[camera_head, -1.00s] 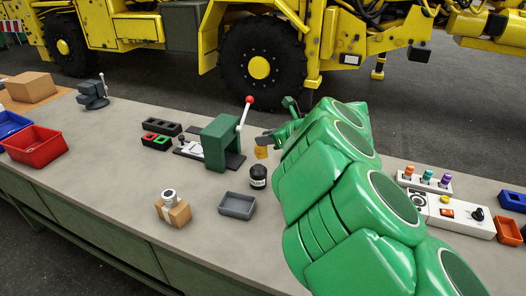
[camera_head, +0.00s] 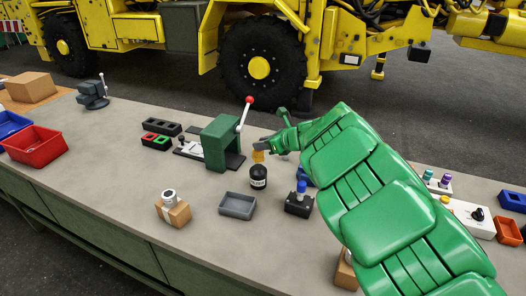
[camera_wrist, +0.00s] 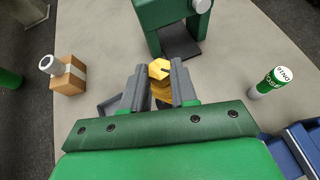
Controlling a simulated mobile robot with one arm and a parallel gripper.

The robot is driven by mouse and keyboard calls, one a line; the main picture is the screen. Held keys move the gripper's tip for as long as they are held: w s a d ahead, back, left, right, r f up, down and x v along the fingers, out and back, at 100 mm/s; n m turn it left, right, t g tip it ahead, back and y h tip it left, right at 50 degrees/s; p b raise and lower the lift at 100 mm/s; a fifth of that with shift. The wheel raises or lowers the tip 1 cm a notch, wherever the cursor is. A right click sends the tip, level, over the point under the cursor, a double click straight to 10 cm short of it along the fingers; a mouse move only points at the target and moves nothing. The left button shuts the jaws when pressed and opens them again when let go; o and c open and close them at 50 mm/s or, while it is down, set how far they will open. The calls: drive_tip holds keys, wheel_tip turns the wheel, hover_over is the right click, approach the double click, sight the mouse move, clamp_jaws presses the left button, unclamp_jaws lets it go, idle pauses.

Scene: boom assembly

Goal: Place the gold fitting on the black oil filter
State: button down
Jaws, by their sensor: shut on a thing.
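My gripper (camera_head: 264,146) is shut on the gold fitting (camera_head: 258,156), which also shows between the two grey fingers in the wrist view (camera_wrist: 159,69). The black oil filter (camera_head: 258,178) is a dark, round-topped cylinder with a white label, standing upright on the bench. In the head view the fitting appears just above the filter's top; whether they touch I cannot tell. In the wrist view the fingers and fitting hide most or all of the filter.
A green press (camera_head: 219,142) with a red-knobbed lever stands close behind-left. A grey tray (camera_head: 237,206) is in front of the filter, and a box with a blue knob (camera_head: 299,203) is to the right. A cardboard box (camera_head: 175,213) with a metal cylinder stands left of the tray.

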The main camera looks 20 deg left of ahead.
drive_tip(key=shift+w+a+f, duration=0.15)
drive_tip(key=shift+w+f, duration=0.05)
drive_tip(key=shift+f, duration=1.55)
drive_tip(key=shift+f, duration=0.1)
drive_tip(key=c, duration=0.9)
unclamp_jaws()
drive_tip(key=shift+v, duration=6.1)
